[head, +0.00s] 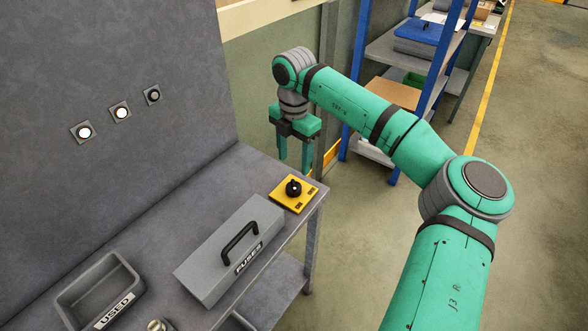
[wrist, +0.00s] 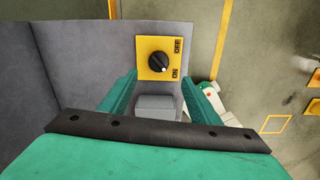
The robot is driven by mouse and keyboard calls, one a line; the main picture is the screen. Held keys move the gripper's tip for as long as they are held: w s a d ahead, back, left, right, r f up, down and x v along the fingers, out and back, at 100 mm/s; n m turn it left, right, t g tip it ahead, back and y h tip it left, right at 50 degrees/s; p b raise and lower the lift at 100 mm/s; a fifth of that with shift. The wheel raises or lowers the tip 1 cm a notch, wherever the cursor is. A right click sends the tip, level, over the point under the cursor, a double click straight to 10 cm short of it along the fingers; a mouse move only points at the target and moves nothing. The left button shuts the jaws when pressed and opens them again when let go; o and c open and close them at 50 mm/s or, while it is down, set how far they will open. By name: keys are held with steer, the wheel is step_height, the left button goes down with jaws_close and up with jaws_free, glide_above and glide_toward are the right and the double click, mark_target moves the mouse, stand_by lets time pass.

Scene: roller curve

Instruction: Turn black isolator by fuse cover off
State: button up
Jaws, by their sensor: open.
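The black isolator knob (head: 293,188) sits on a yellow plate (head: 280,194) at the right end of the grey bench. In the wrist view the knob (wrist: 159,62) has a white mark pointing to the lower right, toward the ON label (wrist: 175,73); the OFF label (wrist: 178,45) is above it. The grey fuse cover (head: 205,262), marked FUSES with a black handle, lies beside the plate, closed on the bench. My gripper (head: 293,165) is open and empty, pointing down, above and behind the knob, not touching it. Its fingers also show in the wrist view (wrist: 159,85).
A grey tray marked USED (head: 75,298) stands at the bench's left. Three round panel fittings (head: 120,111) are on the grey back panel; two look bright, the right one dark. A blue-framed shelf (head: 358,75) stands behind my arm. Open floor lies to the right.

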mark_target(294, 184)
steer(key=f, duration=0.9)
steer(key=shift+w+a+f, duration=0.15)
steer(key=shift+w+a, duration=0.1)
steer(key=shift+a, duration=0.05)
steer(key=shift+f, duration=0.4)
steer(key=shift+s+d+f, duration=0.15)
steer(key=shift+d+f, duration=0.15)
steer(key=shift+c, duration=0.4)
steer(key=shift+a, duration=0.1)
steer(key=c, duration=1)
